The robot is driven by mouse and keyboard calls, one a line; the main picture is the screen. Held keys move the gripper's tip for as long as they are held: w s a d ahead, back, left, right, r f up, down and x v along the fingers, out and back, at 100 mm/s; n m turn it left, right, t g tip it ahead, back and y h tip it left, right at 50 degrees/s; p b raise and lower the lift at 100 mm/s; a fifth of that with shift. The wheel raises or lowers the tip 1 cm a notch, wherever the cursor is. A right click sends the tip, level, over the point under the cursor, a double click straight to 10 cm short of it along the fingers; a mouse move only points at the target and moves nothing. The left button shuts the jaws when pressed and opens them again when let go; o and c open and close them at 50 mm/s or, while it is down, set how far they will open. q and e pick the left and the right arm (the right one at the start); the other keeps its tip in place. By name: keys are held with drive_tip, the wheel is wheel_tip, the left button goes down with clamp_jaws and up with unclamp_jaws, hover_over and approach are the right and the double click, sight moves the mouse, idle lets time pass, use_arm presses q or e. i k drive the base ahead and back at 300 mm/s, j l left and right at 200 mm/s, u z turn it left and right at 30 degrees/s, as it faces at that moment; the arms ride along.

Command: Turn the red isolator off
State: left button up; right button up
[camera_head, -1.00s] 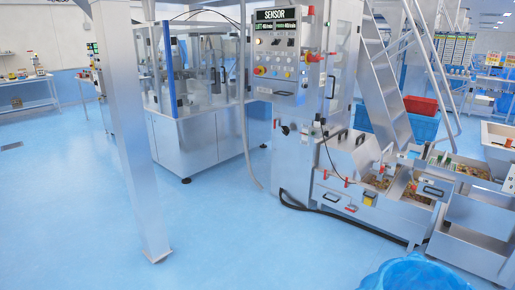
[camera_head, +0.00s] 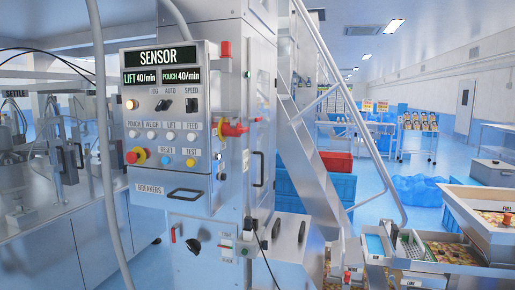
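A black rotary knob (camera_head: 193,245) is on the cabinet front below the breakers drawer (camera_head: 170,193). Neither of my grippers is in view.
A grey upright pipe (camera_head: 103,130) stands left of the panel. A steel stair (camera_head: 310,170) rises to the right of the cabinet. Blue and red crates (camera_head: 336,161) stand behind it. Food trays (camera_head: 450,250) fill the lower right. Blue floor (camera_head: 160,272) shows in front at lower left.

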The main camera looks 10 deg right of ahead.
sight(234, 129)
drive_tip(key=i+l+z, duration=0.15)
drive_tip(key=i+z, duration=0.85)
drive_tip(key=i+j+z, duration=0.25)
drive_tip(key=i+z, duration=0.2)
drive_tip(key=i+l, duration=0.1)
drive_tip(key=i, duration=0.35)
drive_tip(key=i+l+z, duration=0.1)
drive_tip(key=i, duration=0.35)
